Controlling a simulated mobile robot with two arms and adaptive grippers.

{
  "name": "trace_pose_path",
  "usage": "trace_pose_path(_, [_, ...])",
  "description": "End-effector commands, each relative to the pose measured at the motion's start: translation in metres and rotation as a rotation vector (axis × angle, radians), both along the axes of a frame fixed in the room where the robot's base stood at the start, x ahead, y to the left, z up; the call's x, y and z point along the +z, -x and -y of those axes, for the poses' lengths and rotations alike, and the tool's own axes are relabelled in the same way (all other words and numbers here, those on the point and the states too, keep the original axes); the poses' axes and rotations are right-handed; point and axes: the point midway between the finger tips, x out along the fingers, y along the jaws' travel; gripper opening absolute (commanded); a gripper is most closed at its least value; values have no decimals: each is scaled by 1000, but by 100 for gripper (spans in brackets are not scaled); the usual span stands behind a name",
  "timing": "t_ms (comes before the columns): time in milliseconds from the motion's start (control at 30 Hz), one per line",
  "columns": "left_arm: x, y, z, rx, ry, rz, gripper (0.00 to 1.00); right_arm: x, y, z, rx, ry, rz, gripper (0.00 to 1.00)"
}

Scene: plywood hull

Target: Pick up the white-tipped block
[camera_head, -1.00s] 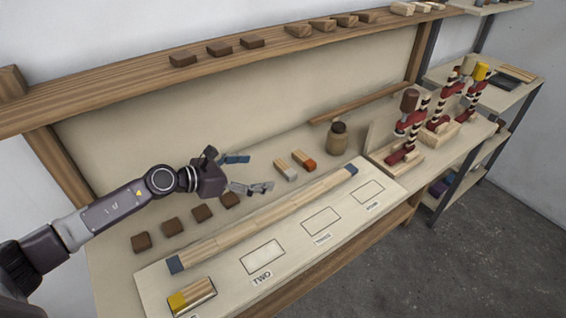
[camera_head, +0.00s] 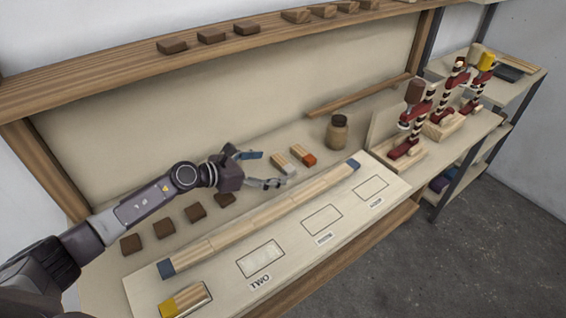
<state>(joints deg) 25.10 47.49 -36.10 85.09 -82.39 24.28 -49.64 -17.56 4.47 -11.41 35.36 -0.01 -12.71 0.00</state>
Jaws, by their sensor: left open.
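The white-tipped block (camera_head: 283,163) lies on the bench, a small wooden block with its pale end toward the front. An orange-tipped block (camera_head: 303,155) lies close to its right. My left gripper (camera_head: 268,169) is open and empty, just left of the white-tipped block, with its fingers pointing toward it. One fingertip is near the block's pale end; I cannot tell whether they touch. My right gripper is not in view.
A brown jar (camera_head: 337,132) stands right of the blocks. A board (camera_head: 290,253) with marked rectangles, a long wooden strip (camera_head: 260,220) and a yellow-tipped block (camera_head: 187,299) lies in front. Several dark blocks (camera_head: 163,229) sit at left. Red clamps (camera_head: 408,140) stand at right.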

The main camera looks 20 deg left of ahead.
Motion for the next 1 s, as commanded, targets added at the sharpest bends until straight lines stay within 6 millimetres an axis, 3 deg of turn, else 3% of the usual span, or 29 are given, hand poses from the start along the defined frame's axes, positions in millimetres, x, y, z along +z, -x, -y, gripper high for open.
trace_pose_path(200, [-7, -17, 14, 0, 1, 1, 86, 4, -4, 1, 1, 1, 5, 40])
trace_pose_path(467, [-9, -18, 14, 0, -1, 0, 86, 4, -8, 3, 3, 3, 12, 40])
trace_pose_path(867, [-9, -18, 14, 0, -1, 1, 44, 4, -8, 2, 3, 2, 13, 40])
trace_pose_path(1000, [-9, -18, 14, 1, -1, 1, 42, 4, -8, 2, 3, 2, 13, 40])
